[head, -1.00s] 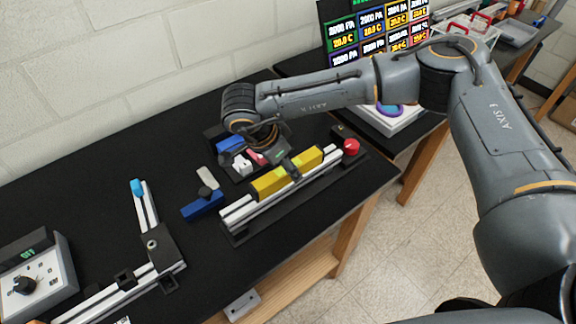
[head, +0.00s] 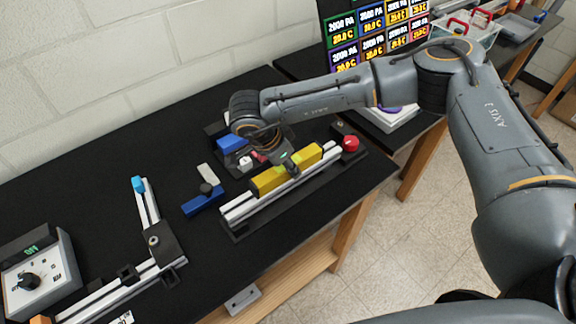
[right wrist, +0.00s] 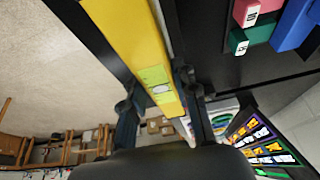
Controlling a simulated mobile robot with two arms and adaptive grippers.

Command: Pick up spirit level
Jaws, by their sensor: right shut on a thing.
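The yellow spirit level (head: 268,181) lies along the top of a silver extrusion (head: 243,207) on the black table. My right gripper (head: 292,168) reaches down from above onto the level near its middle. In the right wrist view the level (right wrist: 138,47) runs between the two fingers, and the gripper (right wrist: 160,95) is shut on it. A green vial shows on the level close to the fingers. I cannot tell whether the level still touches the extrusion. My left gripper is not in view.
A red knob (head: 351,144) stands at the extrusion's far end. A blue tool (head: 203,201) and a tray with blue and white parts lie behind it. Another extrusion frame (head: 150,225) and a control box (head: 40,275) are at left. The table's front edge is near.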

